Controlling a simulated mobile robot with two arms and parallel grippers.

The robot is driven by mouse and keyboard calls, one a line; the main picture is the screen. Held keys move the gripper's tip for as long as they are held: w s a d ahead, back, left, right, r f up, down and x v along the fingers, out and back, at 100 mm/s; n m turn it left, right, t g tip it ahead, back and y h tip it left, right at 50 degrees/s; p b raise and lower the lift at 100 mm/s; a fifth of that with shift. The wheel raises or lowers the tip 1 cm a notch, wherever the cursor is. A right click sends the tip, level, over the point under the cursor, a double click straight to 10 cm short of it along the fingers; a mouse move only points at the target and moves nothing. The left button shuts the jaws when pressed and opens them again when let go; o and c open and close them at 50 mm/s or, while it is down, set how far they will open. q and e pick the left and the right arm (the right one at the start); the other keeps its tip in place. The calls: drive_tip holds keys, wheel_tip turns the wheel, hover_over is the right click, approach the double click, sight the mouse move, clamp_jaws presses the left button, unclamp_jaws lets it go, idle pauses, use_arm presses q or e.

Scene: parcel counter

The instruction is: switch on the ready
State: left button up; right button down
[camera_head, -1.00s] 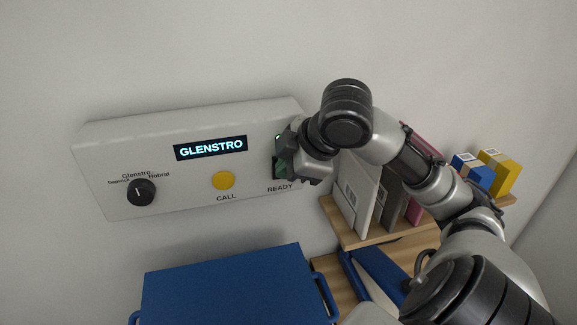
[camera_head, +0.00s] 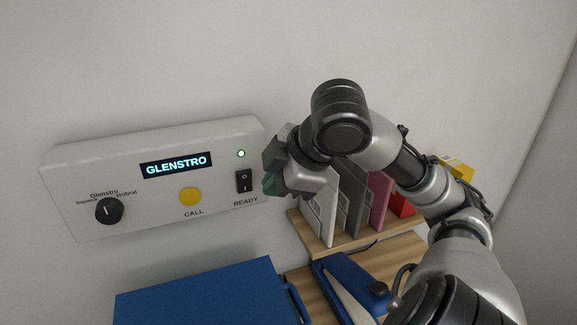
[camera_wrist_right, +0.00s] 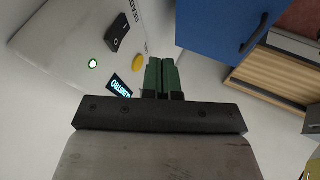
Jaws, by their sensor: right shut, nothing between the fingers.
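The READY switch (camera_head: 244,181) is a black rocker marked O and I on the right end of the pale wall panel (camera_head: 125,165). A green lamp (camera_head: 241,153) glows above it. The switch also shows in the right wrist view (camera_wrist_right: 117,32), with the lit green lamp (camera_wrist_right: 92,64) near it. My right gripper (camera_head: 270,184) is just right of the switch, apart from it. In the right wrist view its green fingers (camera_wrist_right: 161,76) are together, with nothing between them. My left gripper is not in view.
The panel also has a lit GLENSTRO display (camera_head: 176,165), a yellow CALL button (camera_head: 190,196) and a black knob (camera_head: 109,211). A blue box (camera_head: 200,294) stands below. A wooden shelf (camera_head: 340,243) with upright folders (camera_head: 352,200) is below and right of my gripper.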

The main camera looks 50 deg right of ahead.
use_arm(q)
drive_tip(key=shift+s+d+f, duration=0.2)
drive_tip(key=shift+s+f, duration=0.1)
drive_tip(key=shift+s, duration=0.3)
use_arm(e)
drive_tip(key=s+r, duration=0.2)
drive_tip(key=s, duration=0.1)
drive_tip(key=shift+r, duration=0.25)
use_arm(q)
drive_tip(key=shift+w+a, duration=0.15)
use_arm(e)
drive_tip(key=shift+a, duration=0.1)
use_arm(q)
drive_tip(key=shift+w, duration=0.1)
